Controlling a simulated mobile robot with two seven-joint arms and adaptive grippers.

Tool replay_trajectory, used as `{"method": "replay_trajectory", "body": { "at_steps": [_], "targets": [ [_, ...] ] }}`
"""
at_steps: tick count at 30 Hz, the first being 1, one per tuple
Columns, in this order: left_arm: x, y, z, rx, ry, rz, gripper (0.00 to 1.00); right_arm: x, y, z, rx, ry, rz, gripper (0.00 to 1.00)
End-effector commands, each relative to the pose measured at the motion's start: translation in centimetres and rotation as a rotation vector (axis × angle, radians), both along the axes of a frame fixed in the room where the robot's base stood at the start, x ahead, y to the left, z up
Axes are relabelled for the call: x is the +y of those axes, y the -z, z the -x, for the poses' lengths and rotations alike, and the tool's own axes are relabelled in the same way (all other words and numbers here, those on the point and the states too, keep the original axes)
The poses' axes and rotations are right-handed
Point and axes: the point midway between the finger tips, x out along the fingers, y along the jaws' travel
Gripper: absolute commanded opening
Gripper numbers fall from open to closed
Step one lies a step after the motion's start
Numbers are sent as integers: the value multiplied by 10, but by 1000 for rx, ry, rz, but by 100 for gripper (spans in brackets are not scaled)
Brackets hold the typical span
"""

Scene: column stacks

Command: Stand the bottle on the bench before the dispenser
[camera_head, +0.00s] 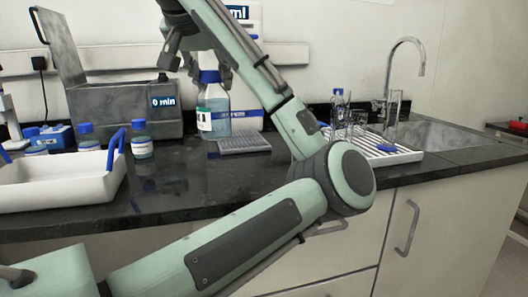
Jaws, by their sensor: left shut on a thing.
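The bottle (213,104) is clear, with a blue cap, a green and white label and bluish contents. It is upright at the back of the dark bench (200,180). Whether its base touches the bench is hard to tell. My left gripper (196,66) is over the bottle's top, shut on it, with its fingers around the cap area; the exact contact is partly hidden. The dispenser (240,13), a white unit with a display ending in "ml", is behind my left arm, which hides most of it. My right gripper is out of view.
A grey bath with a raised lid (120,110) shows "0 min". A drying rack with glassware (385,153) and a sink (440,135) are right.

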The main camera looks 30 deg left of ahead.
Motion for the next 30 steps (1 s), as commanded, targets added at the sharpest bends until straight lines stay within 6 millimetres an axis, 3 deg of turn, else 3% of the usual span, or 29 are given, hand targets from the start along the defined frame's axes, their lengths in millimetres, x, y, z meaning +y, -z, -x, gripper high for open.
{"method": "replay_trajectory", "body": {
  "at_steps": [4,13,20,27,30],
  "targets": [
    [-19,23,-27,9,3,-4,0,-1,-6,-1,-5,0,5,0],
    [-51,53,-75,2,4,-1,0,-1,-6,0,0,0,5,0],
    [-56,63,-83,-1,1,-1,0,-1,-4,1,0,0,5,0],
    [-56,96,-83,1,1,0,0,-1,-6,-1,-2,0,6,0],
    [-56,99,-83,-2,1,-1,0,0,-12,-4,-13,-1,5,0]
  ]
}}
